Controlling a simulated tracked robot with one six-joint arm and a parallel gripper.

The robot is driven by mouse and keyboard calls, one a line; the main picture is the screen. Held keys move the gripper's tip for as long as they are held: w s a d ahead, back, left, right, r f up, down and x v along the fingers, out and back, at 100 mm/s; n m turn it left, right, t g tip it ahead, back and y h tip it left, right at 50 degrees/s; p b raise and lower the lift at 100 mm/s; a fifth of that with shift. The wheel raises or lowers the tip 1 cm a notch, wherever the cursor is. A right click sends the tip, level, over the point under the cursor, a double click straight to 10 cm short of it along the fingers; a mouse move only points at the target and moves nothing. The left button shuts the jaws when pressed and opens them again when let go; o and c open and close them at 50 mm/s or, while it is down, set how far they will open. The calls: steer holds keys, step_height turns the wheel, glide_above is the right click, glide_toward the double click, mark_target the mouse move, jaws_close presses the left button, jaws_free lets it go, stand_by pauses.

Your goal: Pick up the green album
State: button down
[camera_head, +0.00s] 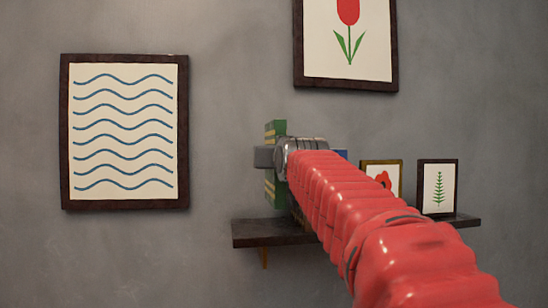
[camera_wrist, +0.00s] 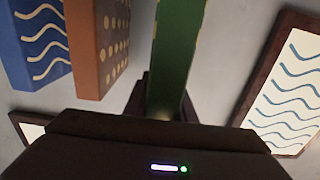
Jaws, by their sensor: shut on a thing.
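The green album (camera_head: 275,130) shows upright above and below my gripper (camera_head: 270,157) in the head view, over the left part of the wall shelf. In the wrist view the green album (camera_wrist: 178,60) runs down between the two dark fingers of my gripper (camera_wrist: 164,103), which are shut on it. My gripper and arm hide its middle in the head view. I cannot tell for sure whether its lower end touches the shelf.
In the wrist view an orange dotted album (camera_wrist: 84,55) and a blue wavy album (camera_wrist: 36,42) stand to the left, with a gap before the green one. The dark shelf (camera_head: 262,236) also bears a red-flower frame (camera_head: 367,168) and a fern frame (camera_head: 438,187). Wall pictures hang left and above.

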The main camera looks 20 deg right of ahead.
steer(key=s+a, duration=0.3)
steer(key=s, duration=1.3)
steer(key=shift+a, duration=0.1)
steer(key=shift+w, duration=0.1)
